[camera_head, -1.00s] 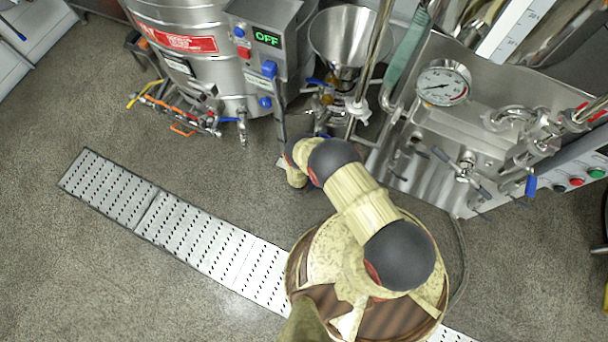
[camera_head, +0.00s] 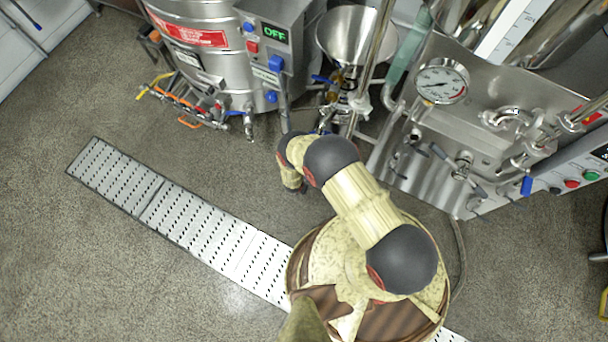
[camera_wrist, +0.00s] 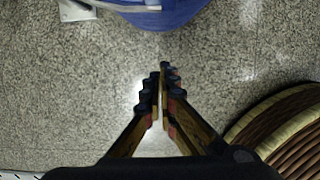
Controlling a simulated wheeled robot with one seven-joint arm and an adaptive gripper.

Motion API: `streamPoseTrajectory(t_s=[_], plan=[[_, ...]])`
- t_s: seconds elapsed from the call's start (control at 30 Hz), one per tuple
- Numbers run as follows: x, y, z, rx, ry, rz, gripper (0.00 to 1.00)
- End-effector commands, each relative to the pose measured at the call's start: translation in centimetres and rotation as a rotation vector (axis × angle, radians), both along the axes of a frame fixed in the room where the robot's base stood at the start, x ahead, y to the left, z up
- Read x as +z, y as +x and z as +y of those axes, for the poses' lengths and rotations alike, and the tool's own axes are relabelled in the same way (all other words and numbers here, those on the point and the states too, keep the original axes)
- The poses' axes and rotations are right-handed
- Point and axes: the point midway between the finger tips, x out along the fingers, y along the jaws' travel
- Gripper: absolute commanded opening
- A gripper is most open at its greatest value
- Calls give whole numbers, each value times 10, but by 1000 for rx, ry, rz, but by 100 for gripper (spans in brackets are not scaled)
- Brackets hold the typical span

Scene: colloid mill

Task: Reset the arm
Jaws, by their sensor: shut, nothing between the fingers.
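My gripper (camera_wrist: 160,80) shows in the wrist view, pointing at the speckled floor. Its two fingers meet at the tips and hold nothing. In the head view my arm is bent above my base, and its far end hangs down near the colloid mill's hopper (camera_head: 349,35). The fingers are hidden in that view.
A steel tank (camera_head: 200,65) with a control box reading OFF (camera_head: 275,34) stands at the upper left. A steel panel with a pressure gauge (camera_head: 441,82) stands at the right. A slotted drain cover (camera_head: 115,178) crosses the floor. The floor at left is clear.

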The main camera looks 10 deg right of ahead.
Motion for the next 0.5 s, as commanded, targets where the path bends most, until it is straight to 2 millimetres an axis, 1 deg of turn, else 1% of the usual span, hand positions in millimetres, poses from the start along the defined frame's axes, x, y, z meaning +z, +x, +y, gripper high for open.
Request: streamPoseTrajectory(t_s=[0.03,0.2,0.3,0.5], plan=[[14,-1,2,2,1,-2,0],[33,-7,6,-1,0,-1,0],[39,-8,7,-1,0,-2,0],[41,-10,8,0,0,0,0]])
